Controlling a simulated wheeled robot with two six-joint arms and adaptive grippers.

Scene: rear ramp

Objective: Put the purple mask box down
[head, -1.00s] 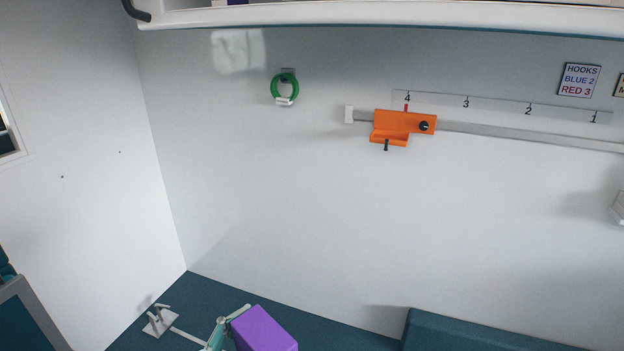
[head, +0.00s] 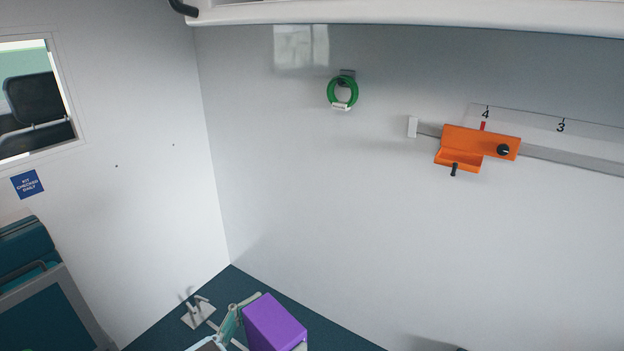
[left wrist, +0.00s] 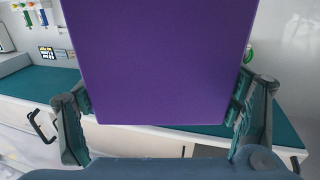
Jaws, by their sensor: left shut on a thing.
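The purple mask box (head: 273,322) shows at the bottom of the head view, in front of the teal counter (head: 325,335). My left gripper (head: 236,318) is at its left side, partly cut off by the frame's lower edge. In the left wrist view the purple box (left wrist: 158,60) fills the upper middle, and the two fingers of my left gripper (left wrist: 160,118) close on its left and right sides. The teal counter (left wrist: 55,87) shows behind the box there. The box's underside is hidden, so I cannot tell its height over the counter. My right gripper is not in view.
A small metal bracket (head: 198,313) stands on the counter's left corner. An orange holder (head: 476,147) sits on a wall rail, and a green ring (head: 342,92) hangs on the wall. A white overhead cabinet edge (head: 400,14) runs along the top.

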